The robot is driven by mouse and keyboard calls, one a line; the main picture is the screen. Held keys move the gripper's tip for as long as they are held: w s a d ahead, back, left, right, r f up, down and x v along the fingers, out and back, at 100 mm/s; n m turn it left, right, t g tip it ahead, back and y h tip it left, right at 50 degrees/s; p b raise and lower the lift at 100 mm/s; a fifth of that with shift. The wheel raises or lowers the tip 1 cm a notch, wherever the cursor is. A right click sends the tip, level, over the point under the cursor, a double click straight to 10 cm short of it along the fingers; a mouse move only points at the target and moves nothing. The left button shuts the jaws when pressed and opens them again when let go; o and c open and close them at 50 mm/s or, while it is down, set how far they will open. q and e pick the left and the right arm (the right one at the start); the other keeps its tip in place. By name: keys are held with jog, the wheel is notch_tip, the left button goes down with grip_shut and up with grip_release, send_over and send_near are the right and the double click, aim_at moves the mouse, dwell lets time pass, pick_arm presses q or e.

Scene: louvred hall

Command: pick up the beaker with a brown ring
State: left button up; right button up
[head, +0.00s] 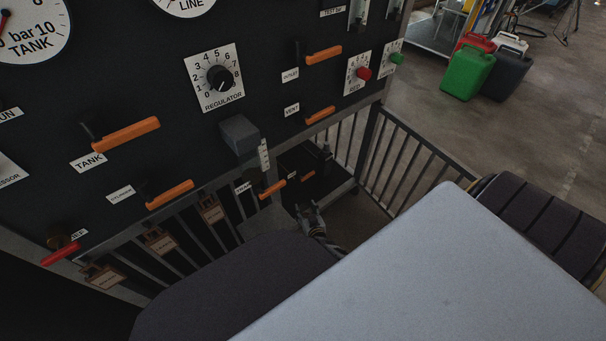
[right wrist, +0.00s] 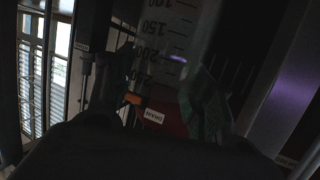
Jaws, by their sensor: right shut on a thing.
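The beaker (right wrist: 160,45) shows in the right wrist view as a clear body with dark graduation marks and upside-down numbers such as 150 and 200. It stands between the two fingers of my right gripper (right wrist: 160,100), which is shut on it. In the head view my right gripper (head: 308,212) is small and dark, low in front of the panel near its lower right corner. The beaker is too dark to make out there. A dull reddish-brown patch shows below the marks in the wrist view; I cannot tell whether it is the ring. My left gripper is not in view.
A black panel (head: 150,85) with gauges, a regulator knob (head: 220,79) and orange levers (head: 125,134) fills the left. A metal railing (head: 402,160) runs near the gripper. A large pale flat surface (head: 450,270) covers the lower right. Green (head: 467,75) and dark canisters stand farther off.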

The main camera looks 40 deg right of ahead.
jog(key=shift+s+a, duration=0.2)
jog(key=shift+s, duration=0.4)
jog(key=shift+s+a, duration=0.2)
jog(key=shift+s, duration=0.4)
